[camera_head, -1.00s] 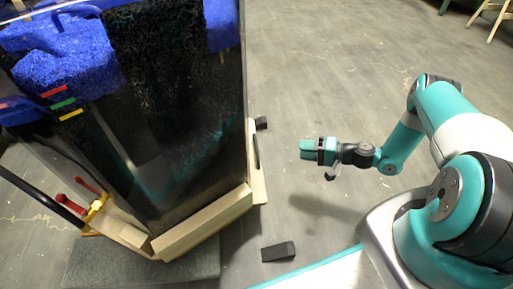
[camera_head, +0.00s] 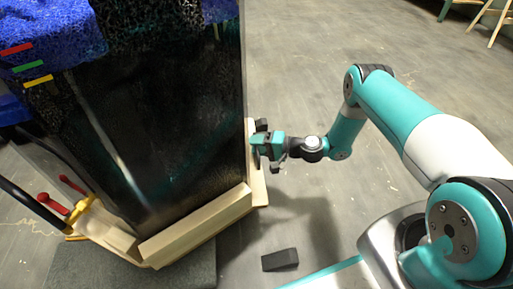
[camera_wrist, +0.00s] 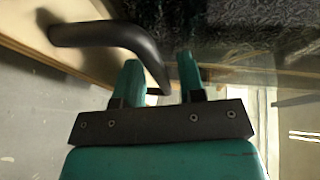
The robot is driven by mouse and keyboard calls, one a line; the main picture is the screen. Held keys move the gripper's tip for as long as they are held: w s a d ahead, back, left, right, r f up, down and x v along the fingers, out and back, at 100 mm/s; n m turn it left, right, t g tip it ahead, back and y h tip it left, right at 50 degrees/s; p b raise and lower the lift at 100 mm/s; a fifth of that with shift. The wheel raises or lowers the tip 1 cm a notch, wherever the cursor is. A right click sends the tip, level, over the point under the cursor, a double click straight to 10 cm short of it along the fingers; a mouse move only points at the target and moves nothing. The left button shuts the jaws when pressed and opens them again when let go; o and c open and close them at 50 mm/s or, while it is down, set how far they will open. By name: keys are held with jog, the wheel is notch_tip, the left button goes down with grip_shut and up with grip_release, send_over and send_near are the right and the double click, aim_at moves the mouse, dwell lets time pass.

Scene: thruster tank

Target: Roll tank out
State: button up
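The tank (camera_head: 170,110), dark-walled with blue foam at its top, stands on a wooden base (camera_head: 195,225) at the left of the head view. In the wrist view a black curved handle (camera_wrist: 105,35) is fixed to the wooden side (camera_wrist: 25,25) below the tank's dark wall (camera_wrist: 245,45). My gripper (camera_head: 264,147) is close against the tank's right side. In the wrist view my gripper (camera_wrist: 160,75) has its two teal fingers apart, with the handle's bent end at or between the fingertips. I cannot tell whether it touches them.
A black wedge (camera_head: 280,259) lies on the floor in front of the base, and another dark block (camera_head: 262,125) sits beyond my gripper. A yellow fitting with red levers (camera_head: 75,205) is at the left. A grey mat (camera_head: 130,275) lies under the base. The floor at right is mostly clear.

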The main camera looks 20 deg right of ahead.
jog(key=shift+a, duration=0.1)
grip_shut()
